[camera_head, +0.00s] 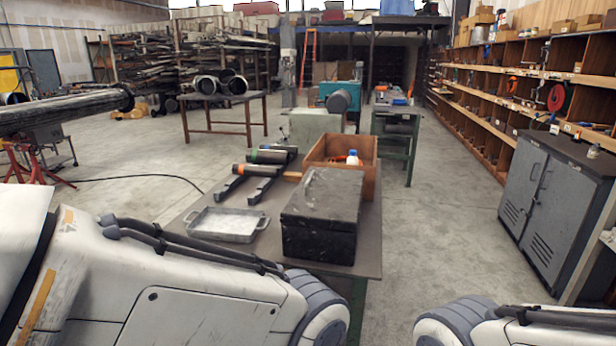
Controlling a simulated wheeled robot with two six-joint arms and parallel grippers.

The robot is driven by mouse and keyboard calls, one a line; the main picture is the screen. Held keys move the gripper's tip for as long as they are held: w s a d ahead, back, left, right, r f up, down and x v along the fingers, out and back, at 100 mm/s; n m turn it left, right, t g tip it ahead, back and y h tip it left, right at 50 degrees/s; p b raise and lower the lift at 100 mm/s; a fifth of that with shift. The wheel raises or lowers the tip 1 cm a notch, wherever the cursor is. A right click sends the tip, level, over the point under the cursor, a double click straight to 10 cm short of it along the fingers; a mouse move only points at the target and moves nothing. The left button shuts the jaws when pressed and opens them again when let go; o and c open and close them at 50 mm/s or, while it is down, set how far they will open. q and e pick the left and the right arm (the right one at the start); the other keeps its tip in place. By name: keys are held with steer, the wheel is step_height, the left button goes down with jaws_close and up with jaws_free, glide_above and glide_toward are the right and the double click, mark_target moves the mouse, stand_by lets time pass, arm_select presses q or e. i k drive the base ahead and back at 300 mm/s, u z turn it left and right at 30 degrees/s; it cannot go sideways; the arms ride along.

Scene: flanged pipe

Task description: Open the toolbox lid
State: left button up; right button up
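A black, worn toolbox (322,216) stands on the grey worktable near its front right corner. Its lid (324,192) is down and shut. My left arm comes in from the left across the front of the table, and its rounded joint shows just in front of the toolbox. My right arm shows only in part at the bottom right. Neither gripper is in view.
A metal tray (226,224) lies left of the toolbox. Behind stand an open wooden crate (343,150) with a white and blue bottle in it, and several cylinders on a black rack (262,185). A grey cabinet (556,200) stands at right, with open floor between.

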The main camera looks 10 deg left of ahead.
mark_target(325, 198)
steer(key=z, duration=0.2)
steer(key=i, duration=1.2)
steer(key=u, duration=0.65)
